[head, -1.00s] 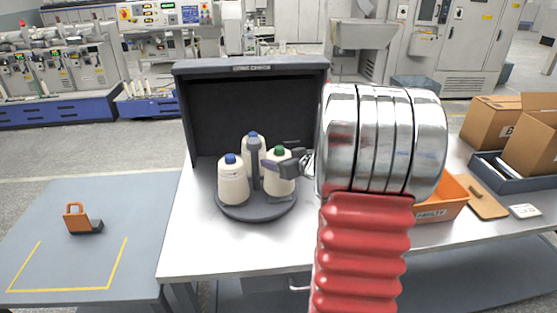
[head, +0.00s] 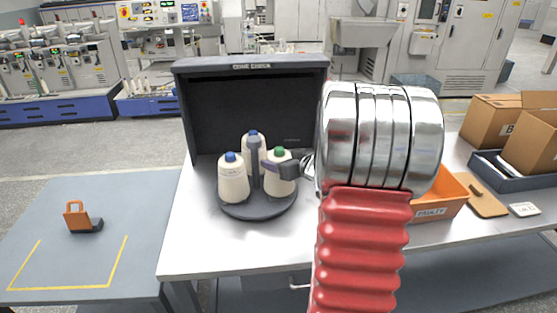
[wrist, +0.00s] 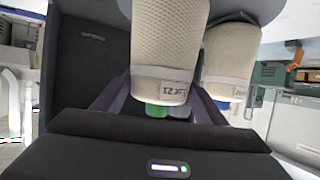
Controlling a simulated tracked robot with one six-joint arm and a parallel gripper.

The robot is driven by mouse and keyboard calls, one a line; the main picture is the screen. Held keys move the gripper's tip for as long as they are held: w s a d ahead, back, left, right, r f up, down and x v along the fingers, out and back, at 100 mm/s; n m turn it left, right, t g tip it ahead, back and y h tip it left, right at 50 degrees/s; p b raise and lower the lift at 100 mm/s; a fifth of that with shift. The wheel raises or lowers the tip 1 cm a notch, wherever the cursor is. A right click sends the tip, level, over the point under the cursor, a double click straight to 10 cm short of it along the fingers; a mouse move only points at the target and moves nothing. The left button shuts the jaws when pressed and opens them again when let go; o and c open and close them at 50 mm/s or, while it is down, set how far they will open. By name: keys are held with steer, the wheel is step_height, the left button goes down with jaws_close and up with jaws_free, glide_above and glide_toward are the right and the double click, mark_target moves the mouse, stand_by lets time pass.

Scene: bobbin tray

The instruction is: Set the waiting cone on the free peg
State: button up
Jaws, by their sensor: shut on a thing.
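The waiting cone (head: 281,187), cream with a green tip, stands upright at the right side of the round dark tray (head: 240,214). My gripper (head: 283,169) is shut on it near its upper part, reaching in from the right. In the wrist view the green-tipped cone (wrist: 165,45) fills the middle between my dark fingers, with a printed label near its tip. Two blue-tipped cones, at the left (head: 233,182) and at the back (head: 252,146), stand on the tray around a grey central post (head: 255,170). The peg under the held cone is hidden, so I cannot tell how fully it is seated.
A dark cone check booth (head: 250,100) stands behind and beside the tray. An orange faulty bin (head: 432,212) is to the right, partly behind my arm. The white table (head: 215,250) is clear in front. A blue-grey table with an orange-handled object (head: 76,217) is at left.

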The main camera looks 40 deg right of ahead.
steer(key=shift+f, duration=0.4)
steer(key=o, duration=2)
steer(key=shift+c, duration=0.2)
steer(key=shift+s, duration=0.1)
steer(key=v, duration=1.3)
steer(key=shift+s, duration=0.3)
steer(key=shift+w+a, duration=0.1)
